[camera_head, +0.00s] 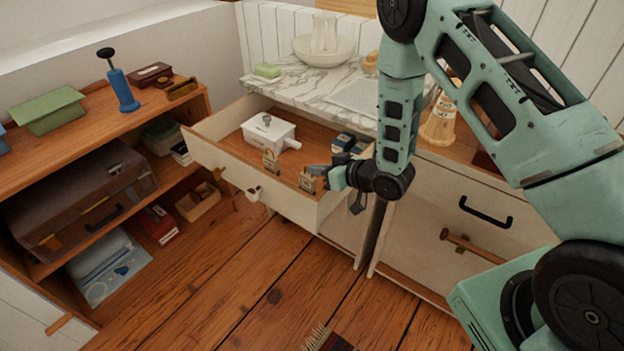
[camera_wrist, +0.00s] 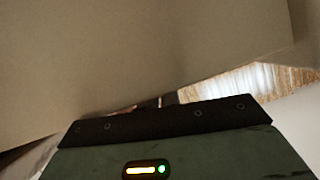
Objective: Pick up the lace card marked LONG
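Two small tan lace cards stand upright in the open drawer (camera_head: 205,150) in the head view. One card (camera_head: 271,161) is near the drawer's middle. The other card (camera_head: 307,182) is by the front right corner, right beside my gripper (camera_head: 322,174). The markings on both are too small to read, so I cannot tell which says LONG. My gripper reaches in over the drawer's right end. Its fingers are small and partly hidden, and I cannot tell whether they are open or touching the near card. In the wrist view a plain beige surface (camera_wrist: 120,60) fills most of the picture, very close.
A white box with a knob (camera_head: 268,133) and dark blue items (camera_head: 345,143) are in the drawer. The marble top (camera_head: 310,85) with a bowl (camera_head: 323,48) is behind it. A wooden shelf (camera_head: 180,105) stands left. Floor in front is mostly clear, with a brush (camera_head: 325,339).

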